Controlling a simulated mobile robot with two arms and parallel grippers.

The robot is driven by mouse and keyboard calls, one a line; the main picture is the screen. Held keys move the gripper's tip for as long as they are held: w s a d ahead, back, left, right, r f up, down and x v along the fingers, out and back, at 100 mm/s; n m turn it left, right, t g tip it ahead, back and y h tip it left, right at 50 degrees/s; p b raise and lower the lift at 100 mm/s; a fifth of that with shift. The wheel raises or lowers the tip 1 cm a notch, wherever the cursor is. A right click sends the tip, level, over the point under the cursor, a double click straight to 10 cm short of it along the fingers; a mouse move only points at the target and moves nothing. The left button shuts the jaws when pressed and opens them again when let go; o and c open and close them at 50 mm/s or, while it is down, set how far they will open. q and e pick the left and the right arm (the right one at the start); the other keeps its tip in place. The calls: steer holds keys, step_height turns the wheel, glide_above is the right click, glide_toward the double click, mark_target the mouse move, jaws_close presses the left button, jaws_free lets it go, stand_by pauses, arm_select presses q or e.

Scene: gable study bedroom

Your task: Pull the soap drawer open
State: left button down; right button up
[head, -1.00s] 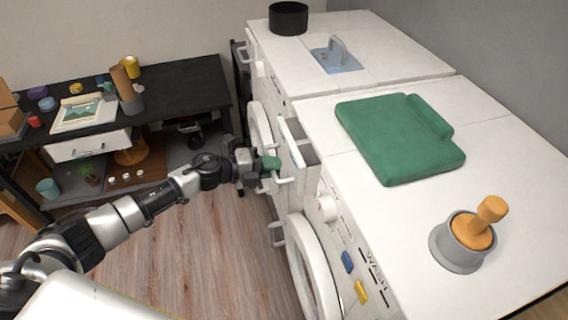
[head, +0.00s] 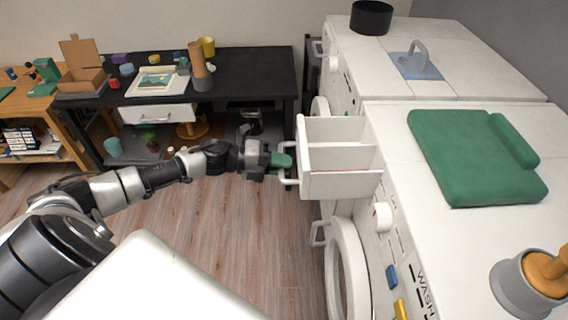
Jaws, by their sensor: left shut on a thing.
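The soap drawer (head: 345,184) is a white tray with several compartments. It sticks well out to the left from the front of the near washing machine (head: 395,215), and its compartments look empty. Its white bar handle (head: 289,180) is on the drawer's left face. My left gripper (head: 283,168), with green fingertips, is at this handle and shut on it. The fingers hide part of the handle. My right gripper is not in view.
A folded green towel (head: 470,160) and a grey pot with an orange handle (head: 522,285) are on the machine top. The round door (head: 350,275) stands below the drawer. A black desk (head: 255,75) is behind; wooden floor on the left is clear.

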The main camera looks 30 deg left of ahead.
arm_select(q)
steer(key=c, duration=1.1)
jaws_free()
steer(key=shift+c, duration=0.2)
steer(key=b+v, duration=0.2)
steer(key=v, duration=0.8)
steer(key=shift+s+a+b, duration=0.2)
steer(key=shift+a+b, duration=0.1)
steer(key=shift+b, duration=0.1)
